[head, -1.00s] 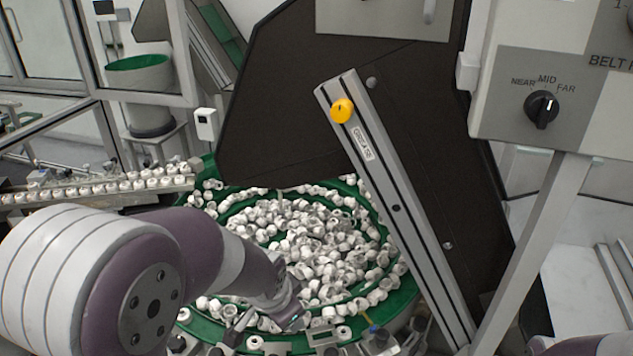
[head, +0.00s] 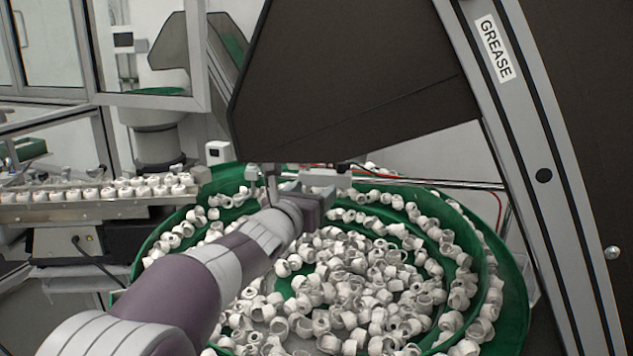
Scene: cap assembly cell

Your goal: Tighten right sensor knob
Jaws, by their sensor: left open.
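My left arm reaches in from the lower left over the green bowl (head: 516,312) to its far rim. My left gripper (head: 291,186) is at that rim, small and partly hidden behind my own wrist. It is open, next to small grey brackets and blocks (head: 325,178) mounted there. I cannot make out the right sensor knob among these fittings, nor whether the gripper touches one. My right gripper is not in view.
Many loose white caps (head: 370,270) fill the bowl below my arm. A rail with capped parts (head: 100,192) runs at the left. A large dark panel (head: 360,75) and a grey slanted post labelled GREASE (head: 515,110) stand at the right.

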